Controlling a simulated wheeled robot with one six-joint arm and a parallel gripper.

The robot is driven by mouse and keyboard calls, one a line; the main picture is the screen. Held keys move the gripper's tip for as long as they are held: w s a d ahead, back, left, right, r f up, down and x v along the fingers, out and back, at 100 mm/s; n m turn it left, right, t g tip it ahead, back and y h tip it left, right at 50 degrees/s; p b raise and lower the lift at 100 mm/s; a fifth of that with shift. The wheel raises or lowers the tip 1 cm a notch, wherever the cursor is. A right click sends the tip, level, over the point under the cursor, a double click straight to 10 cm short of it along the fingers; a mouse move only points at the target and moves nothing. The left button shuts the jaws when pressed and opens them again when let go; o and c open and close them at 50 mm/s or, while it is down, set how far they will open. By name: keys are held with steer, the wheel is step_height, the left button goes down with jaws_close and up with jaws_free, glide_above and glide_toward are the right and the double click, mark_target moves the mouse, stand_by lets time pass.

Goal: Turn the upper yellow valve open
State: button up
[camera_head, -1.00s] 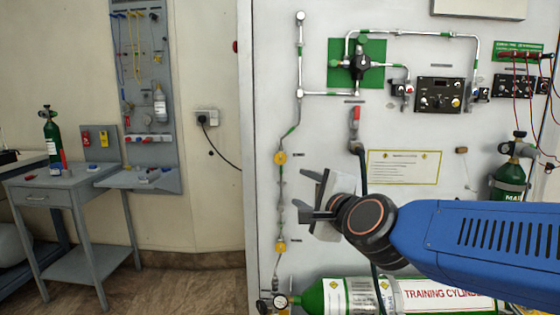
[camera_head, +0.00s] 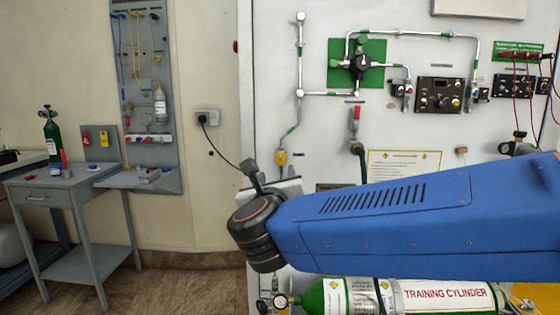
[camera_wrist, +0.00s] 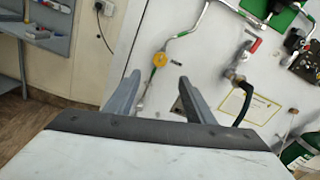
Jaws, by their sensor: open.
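The upper yellow valve (camera_head: 281,157) is a round knob on a thin vertical pipe near the left edge of the white panel. It also shows in the wrist view (camera_wrist: 160,59), beyond the space between my fingertips and not touched by them. My gripper (camera_head: 254,173) is in front of the panel, below and left of the valve in the head view. In the wrist view my gripper (camera_wrist: 158,80) is open and empty, its two grey fingers apart. The lower yellow valve is hidden behind my arm in the head view.
A red-handled valve (camera_head: 355,117) with a dark hose is right of the yellow valve. A green training cylinder (camera_head: 445,295) lies below my arm. A grey bench (camera_head: 60,182) stands at the left. Open floor lies between bench and panel.

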mark_target(280, 158)
steer(key=w, duration=1.5)
steer(key=shift+w, duration=0.1)
steer(key=c, duration=1.1)
steer(key=shift+o, duration=0.2)
